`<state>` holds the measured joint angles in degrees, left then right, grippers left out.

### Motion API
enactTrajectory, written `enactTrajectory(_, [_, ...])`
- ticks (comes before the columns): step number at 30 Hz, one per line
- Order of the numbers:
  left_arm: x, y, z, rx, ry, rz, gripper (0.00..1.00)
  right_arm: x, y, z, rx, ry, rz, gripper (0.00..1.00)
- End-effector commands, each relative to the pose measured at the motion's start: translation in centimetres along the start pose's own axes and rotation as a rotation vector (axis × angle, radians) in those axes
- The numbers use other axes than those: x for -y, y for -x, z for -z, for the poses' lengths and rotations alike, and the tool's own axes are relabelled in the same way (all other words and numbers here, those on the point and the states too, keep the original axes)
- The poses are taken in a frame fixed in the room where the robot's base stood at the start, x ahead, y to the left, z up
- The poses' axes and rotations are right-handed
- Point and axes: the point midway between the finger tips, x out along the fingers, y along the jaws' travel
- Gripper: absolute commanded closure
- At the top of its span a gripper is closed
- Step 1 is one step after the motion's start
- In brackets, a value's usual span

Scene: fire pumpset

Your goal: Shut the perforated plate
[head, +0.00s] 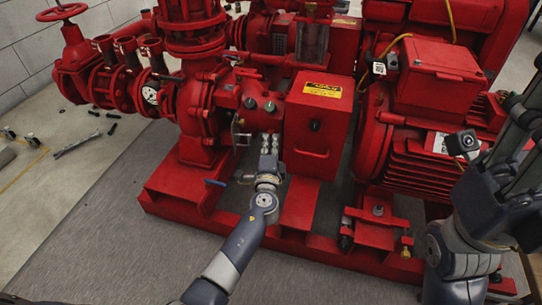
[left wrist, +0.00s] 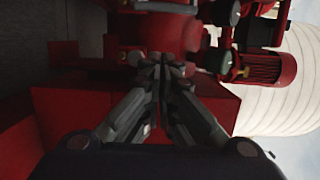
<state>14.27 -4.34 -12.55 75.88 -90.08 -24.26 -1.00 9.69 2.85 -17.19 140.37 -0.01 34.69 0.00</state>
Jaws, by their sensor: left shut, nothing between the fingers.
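My left gripper (head: 269,140) reaches in front of the red pump, left of the red control box (head: 318,125). Its fingers are shut together and empty; they also meet near the middle of the left wrist view (left wrist: 165,58). No plate with clear holes can be made out. A small pale metal piece (head: 240,134) stands just left of the left fingertips, against the pump, and could be the perforated plate; its holes and hinge are too small to tell. My right arm (head: 470,225) is folded at the right edge, and its finger state does not show clearly.
The red base frame (head: 180,184) runs along the front, with a blue-handled valve (head: 216,183) low beside my left arm. A red motor (head: 420,140) stands at the right. Pipes and a handwheel (head: 62,12) are at upper left. The grey floor in front is clear.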

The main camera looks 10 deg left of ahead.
Motion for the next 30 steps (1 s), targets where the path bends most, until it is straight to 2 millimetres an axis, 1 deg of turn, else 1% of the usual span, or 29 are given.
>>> enactTrajectory(1, [-0.3,0.6,-1.2,0.005,-0.004,-0.007,1.00,0.0,-0.1,-0.2,0.009,-0.001,-0.002,0.60])
enactTrajectory(3, [-0.3,0.9,-2.1,0.004,-0.004,-0.007,1.00,-0.1,0.0,-0.2,0.012,-0.001,-0.003,0.60])
enactTrajectory(7, [-0.3,1.3,-3.0,0.003,-0.003,-0.006,1.00,-0.1,0.1,-0.2,0.016,-0.002,-0.004,0.60])
enactTrajectory(11, [-0.2,1.4,-3.3,0.002,-0.003,-0.005,1.00,-0.1,0.2,-0.3,0.017,-0.002,-0.005,0.60])
enactTrajectory(22, [-0.3,1.4,-3.4,-0.002,-0.004,-0.005,1.00,-0.1,0.2,-0.3,0.017,-0.002,-0.005,0.60])
enactTrajectory(30, [-0.3,1.8,-3.8,-0.047,-0.004,-0.006,1.00,-0.1,0.2,-0.3,0.017,-0.003,-0.005,0.60])
